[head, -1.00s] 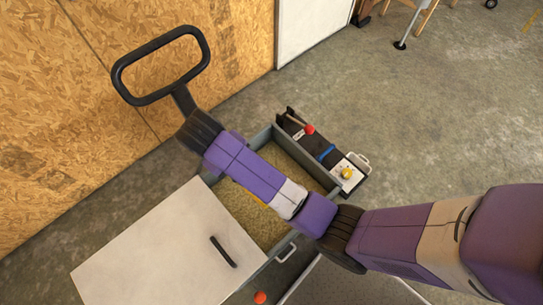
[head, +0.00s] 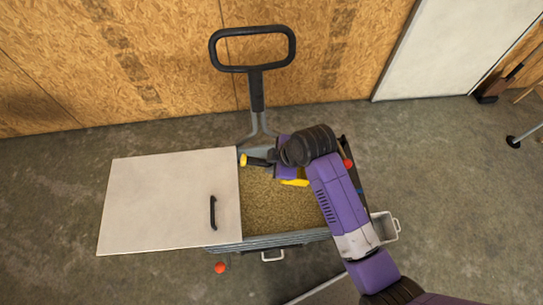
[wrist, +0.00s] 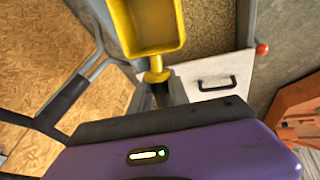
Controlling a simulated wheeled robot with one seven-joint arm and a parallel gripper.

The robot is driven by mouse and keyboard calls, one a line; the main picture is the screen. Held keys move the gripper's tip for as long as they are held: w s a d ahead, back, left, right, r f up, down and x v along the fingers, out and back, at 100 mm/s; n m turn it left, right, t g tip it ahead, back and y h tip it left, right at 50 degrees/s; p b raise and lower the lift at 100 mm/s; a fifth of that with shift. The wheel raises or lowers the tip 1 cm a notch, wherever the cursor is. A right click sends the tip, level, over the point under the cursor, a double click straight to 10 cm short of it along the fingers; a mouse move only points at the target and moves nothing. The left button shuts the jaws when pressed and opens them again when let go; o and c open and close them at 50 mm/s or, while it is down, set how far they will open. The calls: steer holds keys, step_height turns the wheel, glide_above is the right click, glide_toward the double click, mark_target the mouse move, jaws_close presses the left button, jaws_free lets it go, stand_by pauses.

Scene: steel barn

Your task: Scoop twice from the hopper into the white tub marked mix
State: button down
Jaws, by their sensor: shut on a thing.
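The hopper (head: 228,245) is full of tan grain and stands in the middle of the head view. Its white lid (head: 160,203) covers the left part. My gripper (head: 281,168) is over the open grain, near the back edge, shut on the scoop's black handle (wrist: 159,96). The scoop (head: 294,182) has a yellow bowl, also large in the wrist view (wrist: 150,28), where its inside looks empty. I cannot tell whether the bowl touches the grain. A pale tub (head: 384,228) with a handle is at the hopper's right; no marking is readable, and my arm partly hides it.
A tall black loop handle (head: 252,50) rises behind the hopper, close to my gripper. A red ball knob (head: 220,267) is at the front and another red knob (head: 348,163) is at the right. A wooden wall stands behind. Bare concrete floor lies to the left and right.

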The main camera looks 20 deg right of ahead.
steer(key=shift+w+r+n+y, duration=0.25)
steer(key=shift+r+n+y, duration=0.25)
steer(key=shift+f, duration=0.1)
step_height(320, 180, down, 27)
steer(key=b, duration=2)
steer(key=shift+b, duration=0.35)
steer(key=shift+f, duration=0.3)
stand_by(2.0)
